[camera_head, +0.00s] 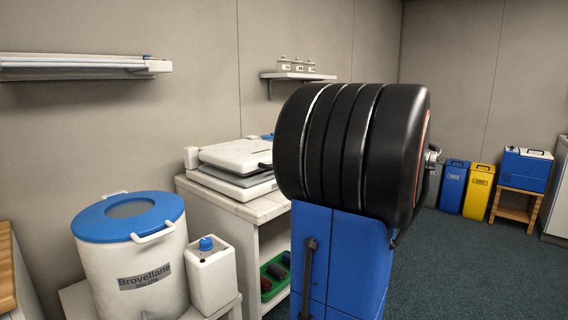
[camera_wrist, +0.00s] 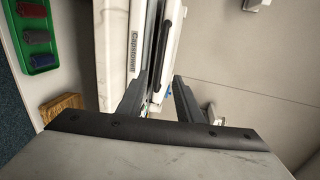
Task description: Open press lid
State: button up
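The white press (camera_head: 232,170) sits on a bench in the head view, its flat lid (camera_head: 240,155) lying down over a grey layer and white base. A small dark part shows at the lid's right edge. In the wrist view the press (camera_wrist: 128,35) appears turned on its side, with lettering on the base's front and the lid (camera_wrist: 173,30) beside it across a narrow dark gap. My gripper (camera_wrist: 160,80) is open, its two black fingers apart and pointing at the lid's front edge. Contact cannot be told. The gripper is not visible in the head view.
A large black ribbed cylinder over a blue body blocks the head view right of the press. A blue-lidded white drum (camera_head: 130,255) and a white jug (camera_head: 210,277) stand at the left.

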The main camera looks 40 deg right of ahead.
jog(key=x, duration=1.7)
jog(key=shift+d, duration=0.3)
grip_shut()
